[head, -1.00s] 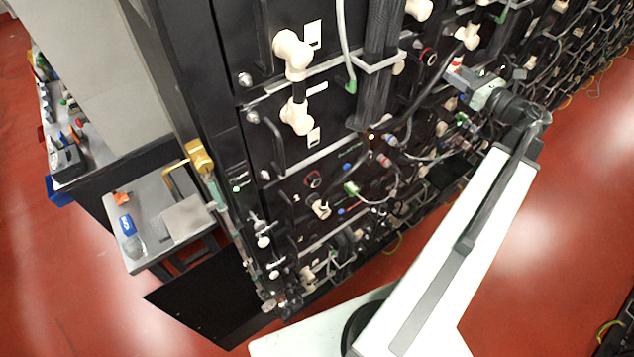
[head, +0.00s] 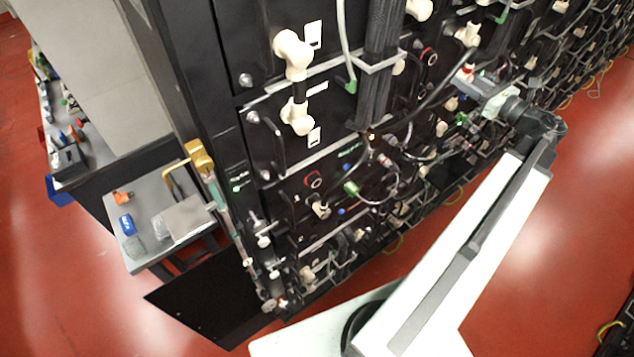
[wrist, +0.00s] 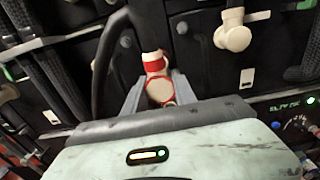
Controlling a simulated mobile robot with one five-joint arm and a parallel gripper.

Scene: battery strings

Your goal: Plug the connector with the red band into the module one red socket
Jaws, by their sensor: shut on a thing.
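The connector with the red band (wrist: 153,62) is pale, with a dark cable rising from it in the wrist view. A red ring shows on its near end. My gripper (wrist: 157,90) is shut on it, with one grey finger on each side. In the head view my gripper (head: 474,82) holds it in front of the rack, at the upper right. A red-ringed socket (head: 315,180) shows low on the near rack column, above a pale plugged connector (head: 320,210). Another red-ringed socket (head: 429,57) is higher, left of my gripper. Which is module one's is unclear.
Pale elbow connectors (head: 293,55) and dark handles stick out from the rack. A thick dark cable bundle (head: 380,65) runs down its front. A grey bench (head: 150,215) stands left of the rack. The red floor at right is open.

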